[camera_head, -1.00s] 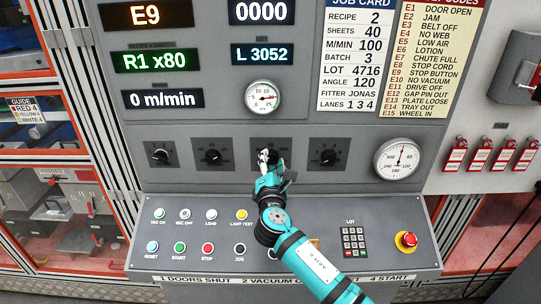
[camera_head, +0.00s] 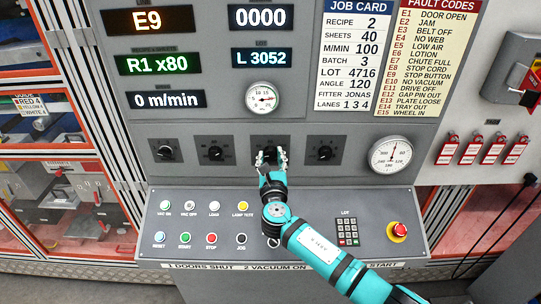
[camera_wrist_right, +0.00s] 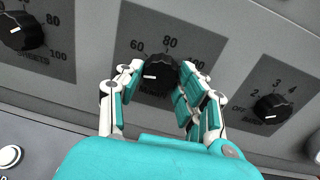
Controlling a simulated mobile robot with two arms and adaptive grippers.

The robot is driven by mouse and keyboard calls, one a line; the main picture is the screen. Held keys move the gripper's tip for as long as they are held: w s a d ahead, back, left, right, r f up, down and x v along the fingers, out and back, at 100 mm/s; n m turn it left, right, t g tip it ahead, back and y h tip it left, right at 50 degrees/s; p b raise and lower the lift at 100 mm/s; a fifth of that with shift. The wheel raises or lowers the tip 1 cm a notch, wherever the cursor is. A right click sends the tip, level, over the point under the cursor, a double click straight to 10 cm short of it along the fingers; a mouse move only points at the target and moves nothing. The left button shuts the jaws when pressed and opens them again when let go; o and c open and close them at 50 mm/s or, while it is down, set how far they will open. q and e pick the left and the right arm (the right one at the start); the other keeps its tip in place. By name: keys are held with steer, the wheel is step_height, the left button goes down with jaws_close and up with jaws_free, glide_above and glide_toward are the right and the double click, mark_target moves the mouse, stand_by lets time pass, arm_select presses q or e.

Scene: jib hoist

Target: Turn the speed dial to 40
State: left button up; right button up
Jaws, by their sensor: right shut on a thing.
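The speed dial is a black knob on a dark square plate, third in the row of dials (camera_head: 269,151) and partly hidden by my fingers. In the right wrist view the knob (camera_wrist_right: 158,80) has a white pointer mark aimed left, below the printed 60. The 80 is above it; lower scale numbers are hidden behind a finger. My right gripper (camera_head: 270,160) is shut on the knob, with teal and white fingers on both sides of it, as the right wrist view also shows (camera_wrist_right: 165,78). My left gripper is not in view.
Neighbouring dials stand left (camera_head: 215,151) and right (camera_head: 323,150) of it, close to the fingers. A sloped button panel (camera_head: 300,205) with an emergency stop (camera_head: 398,231) lies below. The job card (camera_head: 352,55) reads M/MIN 100; the speed display (camera_head: 156,100) reads 0 m/min.

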steer(key=shift+n, duration=1.7)
steer(key=o, duration=1.1)
steer(key=shift+o, duration=0.2)
steer(key=s, duration=1.2)
steer(key=shift+d, duration=0.4)
